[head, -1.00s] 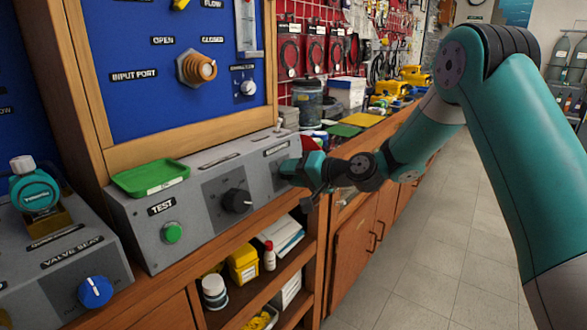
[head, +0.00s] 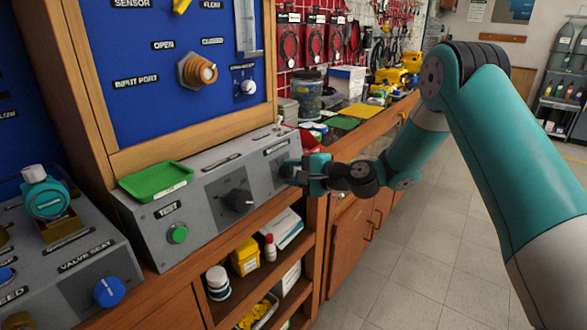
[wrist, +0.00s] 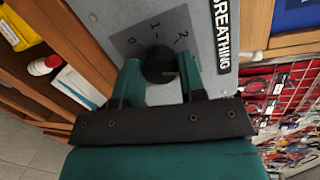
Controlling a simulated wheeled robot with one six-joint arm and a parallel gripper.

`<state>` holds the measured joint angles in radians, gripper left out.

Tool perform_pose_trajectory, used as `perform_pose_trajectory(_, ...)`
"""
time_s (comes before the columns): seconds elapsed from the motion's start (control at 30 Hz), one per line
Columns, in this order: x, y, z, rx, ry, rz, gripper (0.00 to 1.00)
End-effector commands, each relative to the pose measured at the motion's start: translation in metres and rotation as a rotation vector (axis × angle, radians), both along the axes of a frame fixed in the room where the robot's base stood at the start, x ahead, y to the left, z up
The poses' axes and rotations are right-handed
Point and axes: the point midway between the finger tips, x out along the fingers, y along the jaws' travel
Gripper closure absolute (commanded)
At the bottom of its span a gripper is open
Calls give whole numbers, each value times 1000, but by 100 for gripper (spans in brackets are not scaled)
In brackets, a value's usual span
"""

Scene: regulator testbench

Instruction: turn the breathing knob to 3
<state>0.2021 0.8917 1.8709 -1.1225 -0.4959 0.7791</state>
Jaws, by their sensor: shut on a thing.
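The breathing knob (wrist: 160,63) is a round black knob on a dark dial plate, seen in the wrist view beside the label BREATHING (wrist: 221,35). The marks 0, 1 and 2 show on the plate; no 3 can be seen, and the right finger covers part of that side. I cannot clearly read the knob's pointer. My gripper (wrist: 158,66) is shut on the knob, one teal finger on each side. In the head view my gripper (head: 287,171) is at the right end of the grey box (head: 208,192) and hides the knob.
Another black knob (head: 239,200) and a green button (head: 178,233) are on the same box front. A green tray (head: 156,181) lies on top. Below is an open shelf with bottles and a yellow box (head: 245,257). The floor at right is clear.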

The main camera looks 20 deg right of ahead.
Motion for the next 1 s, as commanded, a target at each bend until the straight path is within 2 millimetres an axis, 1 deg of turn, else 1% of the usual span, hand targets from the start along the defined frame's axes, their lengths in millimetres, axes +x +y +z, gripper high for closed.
perform_pose_trajectory(0.03,1,-3,2,8,3,-9,86)
perform_pose_trajectory(0.57,2,-3,1,27,15,-15,86)
perform_pose_trajectory(0.6,2,-3,1,27,15,-15,58)
perform_pose_trajectory(0.7,1,-2,1,27,15,-13,37)
perform_pose_trajectory(1.0,0,-1,0,27,19,-9,37)
